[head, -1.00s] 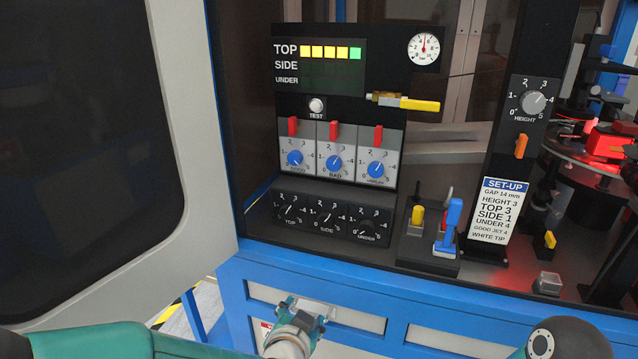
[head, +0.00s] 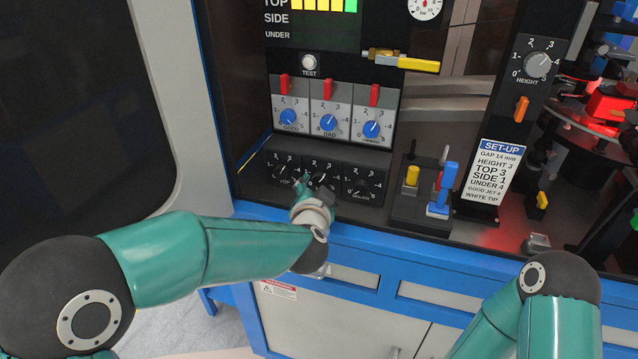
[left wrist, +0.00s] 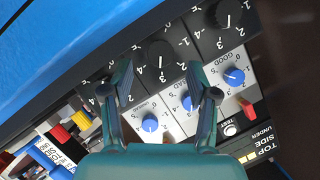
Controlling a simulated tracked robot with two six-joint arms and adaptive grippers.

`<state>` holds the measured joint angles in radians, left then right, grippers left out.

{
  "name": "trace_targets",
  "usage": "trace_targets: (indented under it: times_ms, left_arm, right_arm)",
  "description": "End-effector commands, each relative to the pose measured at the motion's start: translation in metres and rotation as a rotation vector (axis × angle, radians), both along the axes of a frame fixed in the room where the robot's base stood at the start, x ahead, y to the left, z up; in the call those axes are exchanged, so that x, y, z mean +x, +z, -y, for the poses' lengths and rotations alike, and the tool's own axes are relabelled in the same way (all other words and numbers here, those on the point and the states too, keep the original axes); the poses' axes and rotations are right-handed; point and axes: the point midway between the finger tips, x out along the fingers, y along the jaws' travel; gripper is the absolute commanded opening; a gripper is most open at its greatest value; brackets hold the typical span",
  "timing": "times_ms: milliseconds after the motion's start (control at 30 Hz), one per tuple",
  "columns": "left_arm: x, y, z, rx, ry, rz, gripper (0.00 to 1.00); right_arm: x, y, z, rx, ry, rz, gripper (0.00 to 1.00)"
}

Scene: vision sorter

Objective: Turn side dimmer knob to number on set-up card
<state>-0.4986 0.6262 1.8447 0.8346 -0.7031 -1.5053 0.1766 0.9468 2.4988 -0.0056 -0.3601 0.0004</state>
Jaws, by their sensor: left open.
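The black side dimmer knob (head: 322,179) is the middle one of three on the low black panel. It also shows in the left wrist view (left wrist: 160,53), where its white pointer seems to point near the 3. My left gripper (head: 310,188) is just in front of it and hides part of it in the head view. In the left wrist view its open fingers (left wrist: 160,80) stand on either side of the knob's line, empty. I cannot tell whether they touch it. The set-up card (head: 493,172) reads SIDE 1. My right gripper is out of view.
The top knob (head: 281,171) and under knob (head: 361,187) flank the side knob closely. Blue jet knobs (head: 329,122) with red switches sit above. A lever box (head: 410,205) stands to the right. A blue frame rail (head: 385,250) runs below.

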Motion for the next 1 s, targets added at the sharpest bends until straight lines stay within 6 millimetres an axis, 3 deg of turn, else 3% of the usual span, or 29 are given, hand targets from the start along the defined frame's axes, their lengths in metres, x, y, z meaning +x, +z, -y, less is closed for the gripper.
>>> trace_targets:
  times_ms: [100,300,667,1000]
  left_arm:
    - [0.02,-0.007,0.001,0.001,0.001,0.0,0.59]
    - [0.039,-0.013,0.003,0.0,0.001,0.0,0.59]
    - [0.043,-0.014,0.003,0.0,0.001,0.001,0.59]
    - [0.043,-0.015,0.003,0.0,0.001,0.001,0.04]
  right_arm:
    - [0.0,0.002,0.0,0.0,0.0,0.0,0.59]
    - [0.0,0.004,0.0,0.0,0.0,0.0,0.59]
    - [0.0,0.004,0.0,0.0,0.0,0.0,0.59]
    - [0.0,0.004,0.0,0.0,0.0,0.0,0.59]
